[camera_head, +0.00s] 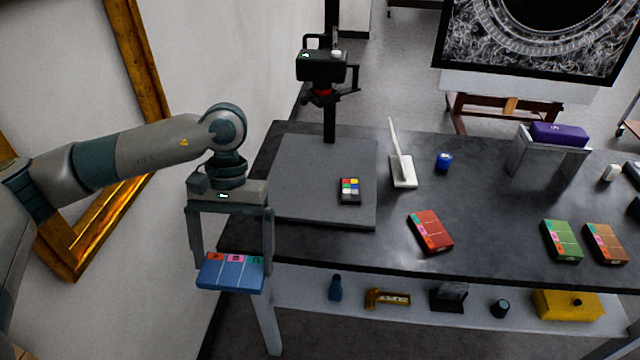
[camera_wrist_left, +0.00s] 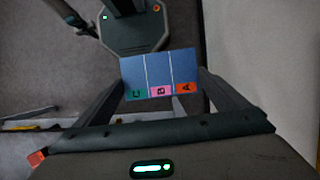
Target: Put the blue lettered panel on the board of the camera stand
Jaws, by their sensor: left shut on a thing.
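The blue lettered panel (camera_head: 231,277) has a strip of coloured tabs along one edge; in the left wrist view (camera_wrist_left: 158,68) these read A, B and C. My left gripper (camera_head: 232,262) is shut on it and holds it in front of the table's left front corner, off the tabletop. The camera stand has a flat grey board (camera_head: 310,170) on the table, a black upright post and a black camera (camera_head: 322,66). A small colour chart (camera_head: 350,190) lies on the board near its front right. My right gripper is not in view.
A white stand (camera_head: 403,172), a blue jar (camera_head: 444,162), a red panel (camera_head: 431,232), green panel (camera_head: 562,241) and brown panel (camera_head: 605,243) are on the dark table (camera_head: 490,200). A purple box (camera_head: 559,134) sits in a grey holder. A gilt frame (camera_head: 95,235) leans at left.

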